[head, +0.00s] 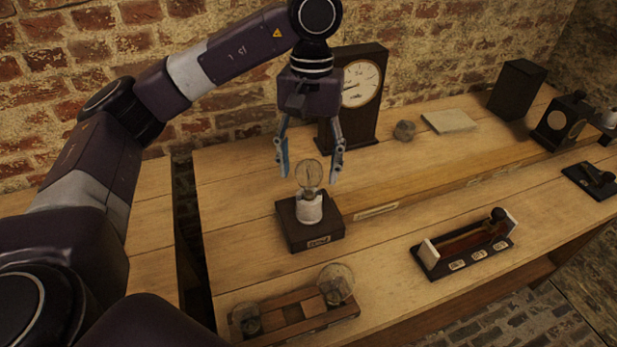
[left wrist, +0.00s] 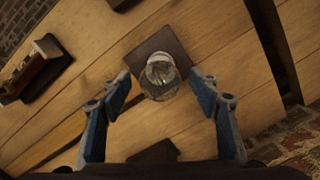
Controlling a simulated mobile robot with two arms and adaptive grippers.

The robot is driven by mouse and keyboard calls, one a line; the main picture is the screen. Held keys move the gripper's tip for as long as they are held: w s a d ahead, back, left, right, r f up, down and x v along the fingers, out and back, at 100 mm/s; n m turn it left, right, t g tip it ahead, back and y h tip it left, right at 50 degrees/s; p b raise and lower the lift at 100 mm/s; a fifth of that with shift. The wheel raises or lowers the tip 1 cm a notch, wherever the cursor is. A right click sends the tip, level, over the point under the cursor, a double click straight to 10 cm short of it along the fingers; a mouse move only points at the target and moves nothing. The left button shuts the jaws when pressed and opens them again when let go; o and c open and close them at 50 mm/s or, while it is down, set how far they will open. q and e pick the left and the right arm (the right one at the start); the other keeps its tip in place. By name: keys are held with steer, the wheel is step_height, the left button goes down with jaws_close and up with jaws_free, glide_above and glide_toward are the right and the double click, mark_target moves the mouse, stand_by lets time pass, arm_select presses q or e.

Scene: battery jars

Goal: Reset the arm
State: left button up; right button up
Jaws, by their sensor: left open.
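My left gripper (head: 310,160) is open above a glass bulb (head: 309,174) in a white socket (head: 310,209) on a dark wooden base (head: 290,222). Its fingers are on either side of and above the bulb, with nothing between them that I can see being gripped. In the left wrist view, the open fingers (left wrist: 160,98) show with the bulb (left wrist: 160,72) beyond their tips, over the dark base (left wrist: 178,45). My right gripper does not show in either view.
A dial clock (head: 361,83) stands behind the gripper. A wooden rack (head: 300,318) with glass jars (head: 337,283) is at the front. A slider device (head: 465,245) lies to the right. Dark boxes (head: 516,88) stand at the far right. Bare bench (head: 380,250) lies between the bulb base and the slider.

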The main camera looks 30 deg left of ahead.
arm_select(q)
steer(key=shift+w+r, duration=0.2)
steer(key=shift+r, duration=1.55)
steer(key=shift+r, duration=0.1)
